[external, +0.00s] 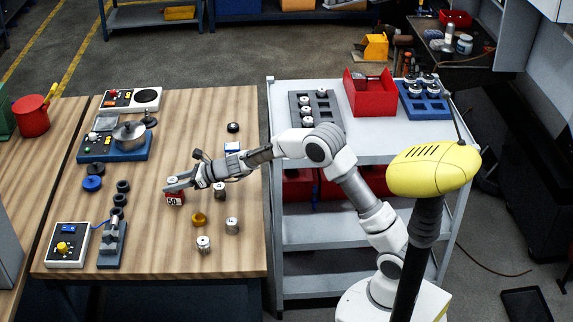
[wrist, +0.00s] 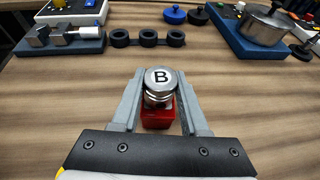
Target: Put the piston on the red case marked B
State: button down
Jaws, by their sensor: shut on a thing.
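My gripper (external: 178,184) is over the middle of the wooden table. In the wrist view my gripper (wrist: 159,102) is shut on a silver cylindrical piston (wrist: 157,97) with a white top marked B. A small red block (wrist: 157,117) shows just below the piston, between the fingers. In the external view the red block (external: 175,199) carries a white label reading 50. Whether the piston touches the block, I cannot tell. A red case (external: 370,97) stands on the grey trolley at right; no B is readable on it.
Silver cylinders (external: 203,244) and a yellow-brown piece (external: 199,218) lie near my gripper. Black rings (wrist: 148,38) and a blue fixture (wrist: 60,46) are farther off. A grey rack (external: 316,108) and blue rack (external: 424,105) flank the red case.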

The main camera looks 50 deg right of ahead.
jog(key=shift+f, duration=0.1)
jog(key=shift+c, duration=2.1)
grip_release()
